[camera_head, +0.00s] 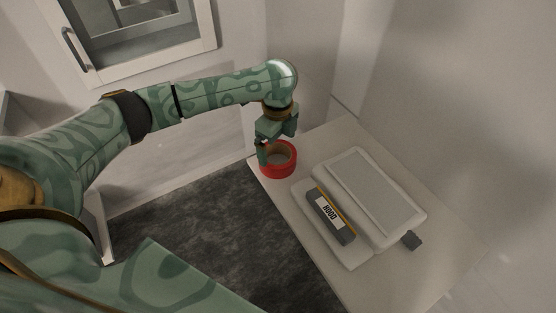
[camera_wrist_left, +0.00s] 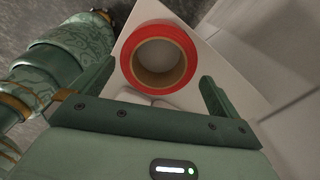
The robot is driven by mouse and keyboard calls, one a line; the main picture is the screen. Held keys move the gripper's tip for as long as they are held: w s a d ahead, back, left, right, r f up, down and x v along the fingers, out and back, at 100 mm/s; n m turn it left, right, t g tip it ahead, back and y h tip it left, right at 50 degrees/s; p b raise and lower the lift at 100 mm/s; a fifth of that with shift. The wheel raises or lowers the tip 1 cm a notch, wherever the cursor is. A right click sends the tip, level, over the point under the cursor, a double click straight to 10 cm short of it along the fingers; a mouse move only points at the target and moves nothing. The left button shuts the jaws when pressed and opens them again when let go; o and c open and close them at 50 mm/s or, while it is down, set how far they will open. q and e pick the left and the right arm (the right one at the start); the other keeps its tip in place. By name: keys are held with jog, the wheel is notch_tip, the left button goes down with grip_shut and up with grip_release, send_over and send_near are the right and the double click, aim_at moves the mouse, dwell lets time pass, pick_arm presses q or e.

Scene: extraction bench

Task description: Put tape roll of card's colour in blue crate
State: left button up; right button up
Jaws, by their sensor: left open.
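A red tape roll (camera_head: 283,171) lies flat near the far left corner of the white bench top. My left gripper (camera_head: 269,150) is right over the roll, its fingers at the roll's rim. In the left wrist view the red roll (camera_wrist_left: 160,57) shows its brown cardboard core, and the open fingers of my left gripper (camera_wrist_left: 157,92) stand on either side of its near part. I cannot tell if they touch it. No card and no blue crate show in either view. My right gripper is not in view.
A white device with a grey panel (camera_head: 376,188) and a dark block labelled "HOOD" (camera_head: 330,215) take up the middle of the white bench (camera_head: 440,265). A dark mottled surface (camera_head: 200,235) lies to the left. A framed glass pane (camera_head: 140,35) is behind.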

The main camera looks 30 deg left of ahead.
aim_at(277, 163)
pick_arm(q)
notch_tip(277, 163, down, 5)
jog(key=shift+b, duration=1.25)
jog(key=shift+r, duration=0.15)
jog(key=shift+s, duration=0.1)
jog(key=c, duration=0.8)
